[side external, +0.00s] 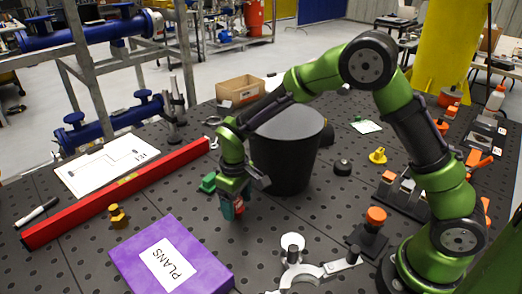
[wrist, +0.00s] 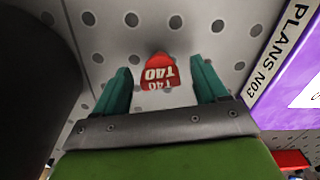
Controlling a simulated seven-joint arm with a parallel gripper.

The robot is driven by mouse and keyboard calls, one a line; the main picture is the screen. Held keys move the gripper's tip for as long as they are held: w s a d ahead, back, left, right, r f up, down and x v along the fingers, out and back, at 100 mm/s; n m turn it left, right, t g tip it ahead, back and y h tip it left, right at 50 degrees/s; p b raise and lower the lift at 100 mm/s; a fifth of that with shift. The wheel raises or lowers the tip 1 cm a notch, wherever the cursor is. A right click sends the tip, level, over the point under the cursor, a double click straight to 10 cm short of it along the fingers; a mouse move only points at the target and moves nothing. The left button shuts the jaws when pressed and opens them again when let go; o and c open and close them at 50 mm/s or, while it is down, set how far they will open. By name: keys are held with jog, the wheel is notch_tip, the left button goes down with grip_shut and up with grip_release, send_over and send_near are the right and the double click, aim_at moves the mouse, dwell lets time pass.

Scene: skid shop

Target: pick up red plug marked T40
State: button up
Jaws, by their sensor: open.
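The red plug marked T40 (wrist: 157,72) shows in the wrist view, with white T40 lettering on its faces. It lies between the two teal fingers of my gripper (wrist: 160,82), with a visible gap on each side. My gripper is open and points down at the perforated table. In the side view my gripper (side external: 232,212) is low over the table, between the dark bucket and the purple box. A bit of the red plug (side external: 239,208) shows there beside the fingers; most of it is hidden.
The dark bucket (side external: 285,155) stands close behind my gripper. The purple PLANS box (side external: 172,262) lies in front at left. A green part (side external: 208,183) sits just left of my gripper. A metal wrench-like fixture (side external: 318,270) is at front right. A red level (side external: 120,190) lies farther left.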

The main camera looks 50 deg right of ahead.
notch_tip(320, 180, down, 2)
jog(key=shift+f, duration=0.2)
jog(key=c, duration=1.1)
jog(key=shift+c, duration=0.2)
jog(key=shift+r, duration=0.15)
